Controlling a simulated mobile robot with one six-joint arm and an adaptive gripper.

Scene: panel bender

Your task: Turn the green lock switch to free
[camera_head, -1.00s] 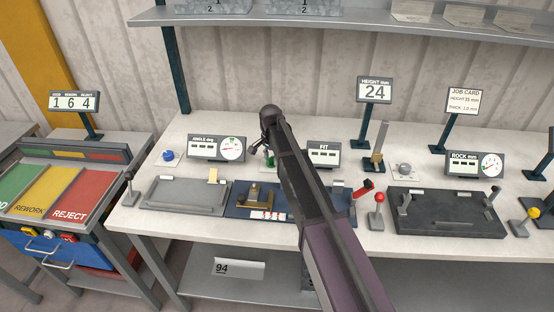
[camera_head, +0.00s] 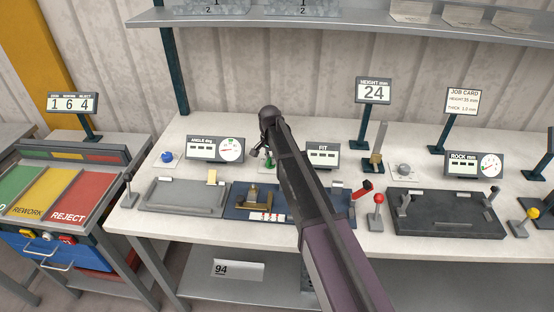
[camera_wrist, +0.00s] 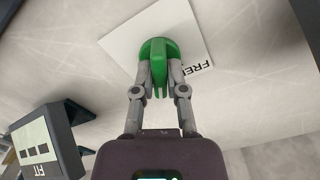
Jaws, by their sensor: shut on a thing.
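The green lock switch (camera_wrist: 158,50) is a round green knob with a raised bar on a white plate (camera_wrist: 198,30). In the wrist view part of the word "FREE" shows on the plate, to the right of the knob. My gripper (camera_wrist: 159,75) has its two fingers closed on the bar of the switch, one on each side. In the head view the switch (camera_head: 270,162) is a small green spot behind the work table's middle, largely hidden by my arm and gripper (camera_head: 266,150). The rest of the plate's lettering is hidden.
The FIT display (camera_head: 323,155) stands right of the switch, and the ANGLE display (camera_head: 215,149) stands left. A blue fixture plate (camera_head: 237,206) with a brass-coloured part lies in front. A blue button (camera_head: 167,157) is farther left.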

